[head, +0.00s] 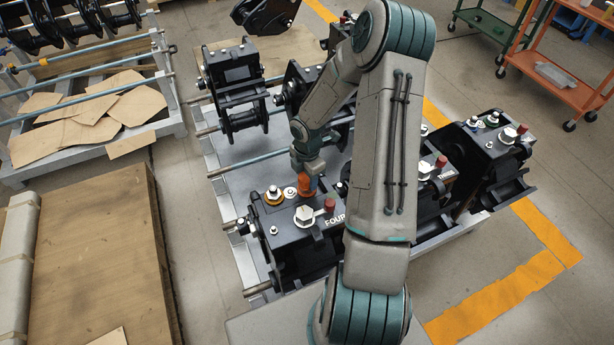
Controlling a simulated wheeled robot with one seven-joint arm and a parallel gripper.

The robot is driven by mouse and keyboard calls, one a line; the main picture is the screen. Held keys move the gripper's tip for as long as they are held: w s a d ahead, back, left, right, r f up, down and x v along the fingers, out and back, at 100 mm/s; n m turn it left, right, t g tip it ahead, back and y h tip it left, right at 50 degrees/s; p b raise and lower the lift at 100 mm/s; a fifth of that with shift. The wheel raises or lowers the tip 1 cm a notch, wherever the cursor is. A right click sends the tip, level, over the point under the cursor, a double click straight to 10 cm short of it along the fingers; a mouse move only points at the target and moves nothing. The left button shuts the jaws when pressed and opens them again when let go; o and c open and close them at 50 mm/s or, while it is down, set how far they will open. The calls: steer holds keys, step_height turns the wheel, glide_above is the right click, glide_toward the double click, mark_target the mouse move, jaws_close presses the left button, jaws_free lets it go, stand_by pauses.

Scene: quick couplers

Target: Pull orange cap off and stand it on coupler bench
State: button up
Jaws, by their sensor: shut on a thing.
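The orange cap (306,187) is at the back edge of the nearest black coupler (290,232), beside a row of round fittings. My gripper (308,176) comes down from above and is shut on the cap's upper part. The fingertips are small and partly hidden, so the exact grip is unclear. I cannot tell whether the cap is seated on a fitting or held just clear of it. The coupler bench (212,160) is a grey frame with rails under several black couplers. My arm hides part of the bench and the couplers to the right.
A fitting with an orange-yellow ring (273,197) and a white round fitting (290,192) are left of the cap. Another coupler (236,82) stands behind. Bare bench surface (240,165) shows at back left.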

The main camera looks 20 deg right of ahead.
steer(key=shift+r+p, duration=1.5)
steer(key=shift+r, duration=0.3)
steer(key=shift+r+p, duration=1.85)
steer(key=shift+r, duration=0.15)
